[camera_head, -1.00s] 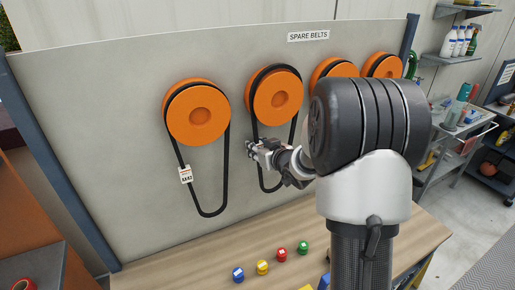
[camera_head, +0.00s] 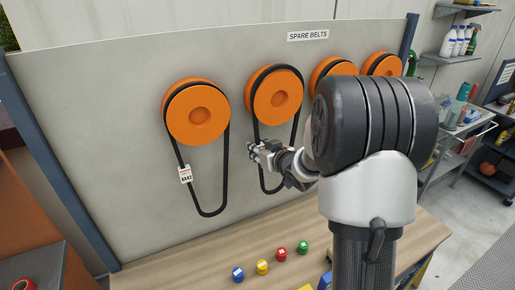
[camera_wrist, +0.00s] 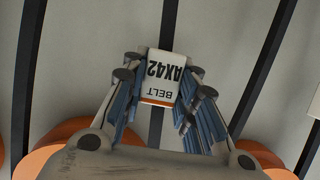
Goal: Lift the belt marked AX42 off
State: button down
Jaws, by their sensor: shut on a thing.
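The belt marked AX42 (camera_wrist: 155,128) shows in the wrist view with its white tag (camera_wrist: 163,75) upside down between my fingertips. My gripper (camera_wrist: 163,84) is shut on this belt at the tag, with one finger on each side. In the head view, my gripper (camera_head: 256,151) is at the left strand of the second belt from the left (camera_head: 262,180). That belt hangs over the top of the second orange pulley (camera_head: 277,95), its loop hanging below. The tag is hidden by the gripper there.
The leftmost belt (camera_head: 227,165), with its own white tag (camera_head: 186,174), hangs on the first orange pulley (camera_head: 198,115). More pulleys stand to the right, partly behind my arm. A bench (camera_head: 190,262) below holds several coloured knobs (camera_head: 262,267). A SPARE BELTS sign (camera_head: 308,35) is above.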

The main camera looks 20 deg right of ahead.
jog(key=shift+s+d, duration=0.1)
jog(key=shift+s, duration=1.75)
jog(key=s+r+p, duration=0.1)
jog(key=s, duration=1.1)
jog(key=shift+d, duration=0.2)
dwell(1.7)
jog(key=shift+s, duration=0.1)
dwell(0.5)
